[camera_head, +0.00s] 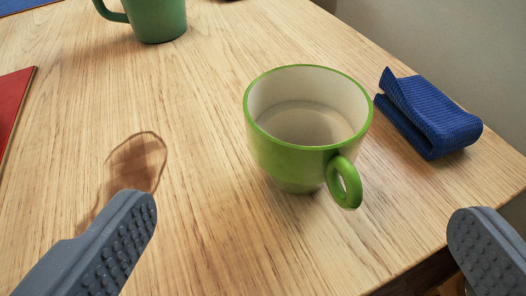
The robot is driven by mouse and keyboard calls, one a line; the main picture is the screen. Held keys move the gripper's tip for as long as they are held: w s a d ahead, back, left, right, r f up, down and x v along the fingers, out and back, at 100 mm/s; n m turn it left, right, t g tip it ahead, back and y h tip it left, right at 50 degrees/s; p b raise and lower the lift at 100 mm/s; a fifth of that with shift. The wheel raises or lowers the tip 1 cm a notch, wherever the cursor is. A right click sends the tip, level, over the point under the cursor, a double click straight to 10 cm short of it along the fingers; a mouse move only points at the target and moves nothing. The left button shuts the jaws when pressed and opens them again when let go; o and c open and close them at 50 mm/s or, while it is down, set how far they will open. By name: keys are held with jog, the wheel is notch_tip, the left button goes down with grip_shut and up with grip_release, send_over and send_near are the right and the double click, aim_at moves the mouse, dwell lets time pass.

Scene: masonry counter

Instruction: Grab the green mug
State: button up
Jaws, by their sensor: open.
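A bright green mug (289,163) with a pale inside stands upright on the wooden table, right of the picture's middle. Its handle (344,182) points toward me and slightly right. A second, darker green mug (158,20) stands at the top left, cut by the picture's edge, with its handle to the left. My gripper (312,228) is open and empty. Its left finger is at the bottom left and its right finger at the bottom right. The bright green mug is ahead of the fingers, between them in the picture, and appears untouched.
A folded dark blue cloth (428,112) lies right of the bright green mug near the table's right edge. A red flat thing (14,105) is at the left edge and a blue one (22,4) at the top left corner. The wooden table (215,100) is clear between the mugs.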

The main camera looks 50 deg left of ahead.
jog(key=b, duration=0.1)
send_near(303, 92)
jog(key=shift+b+x, duration=1.1)
jog(key=shift+x, duration=1.4)
jog(key=shift+f, duration=0.15)
jog(key=c, duration=1.1)
